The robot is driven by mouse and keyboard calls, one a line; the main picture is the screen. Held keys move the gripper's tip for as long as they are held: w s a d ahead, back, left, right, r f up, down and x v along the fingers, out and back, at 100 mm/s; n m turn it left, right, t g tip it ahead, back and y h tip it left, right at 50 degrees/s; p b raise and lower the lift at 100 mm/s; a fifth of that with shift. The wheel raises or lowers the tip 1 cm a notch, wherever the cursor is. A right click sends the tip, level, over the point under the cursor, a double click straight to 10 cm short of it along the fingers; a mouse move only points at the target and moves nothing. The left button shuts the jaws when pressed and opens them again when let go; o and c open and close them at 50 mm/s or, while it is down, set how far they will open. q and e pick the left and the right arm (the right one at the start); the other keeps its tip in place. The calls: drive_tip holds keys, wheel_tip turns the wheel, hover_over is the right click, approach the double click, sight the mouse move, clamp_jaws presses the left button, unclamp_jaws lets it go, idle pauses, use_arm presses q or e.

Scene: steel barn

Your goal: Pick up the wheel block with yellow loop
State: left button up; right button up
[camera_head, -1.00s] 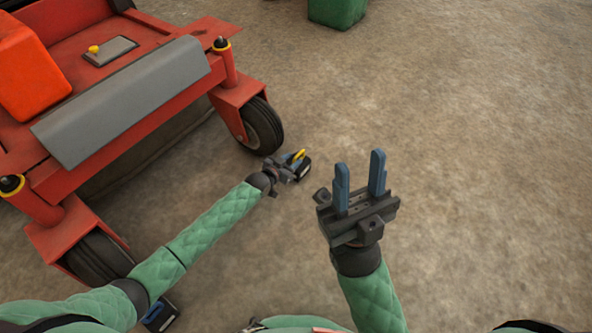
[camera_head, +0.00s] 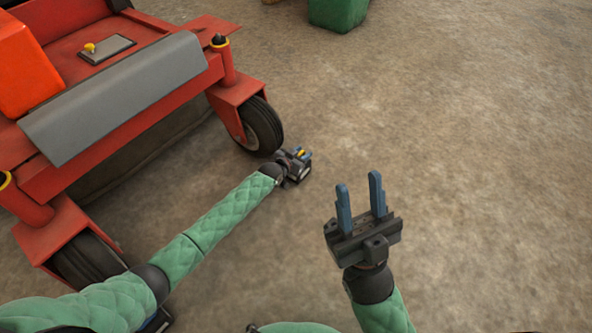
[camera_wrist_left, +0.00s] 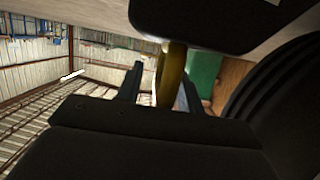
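The wheel block (camera_head: 305,170) is a small dark block on the floor beside the red machine's front tyre, partly hidden by my left gripper. Its yellow loop (camera_head: 300,153) shows as a small patch at the gripper. In the left wrist view the black block (camera_wrist_left: 215,22) is at the top, and the loop (camera_wrist_left: 170,75) stands between the two fingers of my left gripper (camera_wrist_left: 160,85). A gap shows between the loop and the left finger; the loop is close to the right finger, contact unclear. My right gripper (camera_head: 359,182) is open and empty above bare floor.
The red machine (camera_head: 120,120) fills the left side, with its front tyre (camera_head: 262,127) close to my left gripper. The tyre also shows in the left wrist view (camera_wrist_left: 285,95). A green container (camera_head: 337,12) stands at the back. The floor to the right is clear.

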use_arm(q)
clamp_jaws()
idle(1.4)
